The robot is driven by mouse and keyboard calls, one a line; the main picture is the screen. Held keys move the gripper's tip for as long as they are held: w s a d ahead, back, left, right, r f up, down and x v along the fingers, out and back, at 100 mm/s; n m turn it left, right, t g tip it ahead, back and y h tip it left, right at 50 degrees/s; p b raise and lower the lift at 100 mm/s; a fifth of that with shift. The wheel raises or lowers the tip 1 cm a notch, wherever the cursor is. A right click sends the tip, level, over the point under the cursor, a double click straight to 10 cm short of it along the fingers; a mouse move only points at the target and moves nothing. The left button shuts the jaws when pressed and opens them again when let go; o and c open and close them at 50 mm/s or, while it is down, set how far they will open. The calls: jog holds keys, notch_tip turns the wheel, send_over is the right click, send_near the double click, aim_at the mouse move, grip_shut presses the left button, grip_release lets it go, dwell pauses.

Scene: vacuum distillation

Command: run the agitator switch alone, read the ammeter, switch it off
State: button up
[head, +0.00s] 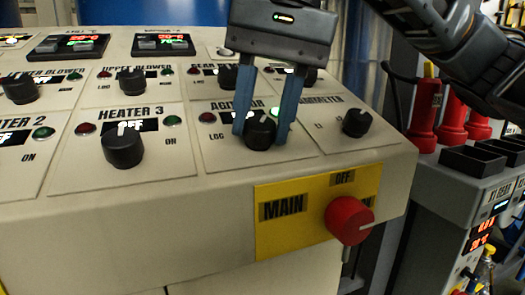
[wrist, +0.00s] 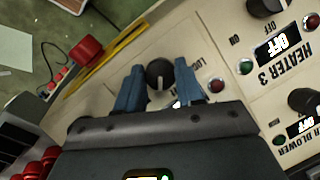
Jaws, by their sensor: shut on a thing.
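The black agitator knob (head: 260,132) sits on the sloped cream panel, under the partly covered AGITATOR label. My gripper (head: 262,136) reaches down from above, and its two blue fingers are shut on the knob from both sides. In the wrist view the knob (wrist: 159,74) stands between the fingertips, with its white mark toward the gripper body. The agitator's red lamp (head: 206,117) shows at the left; its display is mostly hidden by the fingers. The ammeter selector knob (head: 356,122) is to the right, its label partly covered. I see no readable ammeter value.
The Heater 3 knob (head: 122,148) is to the left, with its display (head: 132,126) reading OFF. The red main switch (head: 350,220) juts out from the yellow plate below. More knobs fill the row behind. Red-capped items (head: 424,112) stand at the right.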

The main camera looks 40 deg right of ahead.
jog(key=shift+m+t+y+b, duration=0.4)
jog(key=shift+m+t+b, duration=0.2)
jog(key=shift+m+b, duration=1.6)
jog(key=o, duration=1)
jog(key=shift+s, duration=0.1)
jog(key=shift+v, duration=3.9)
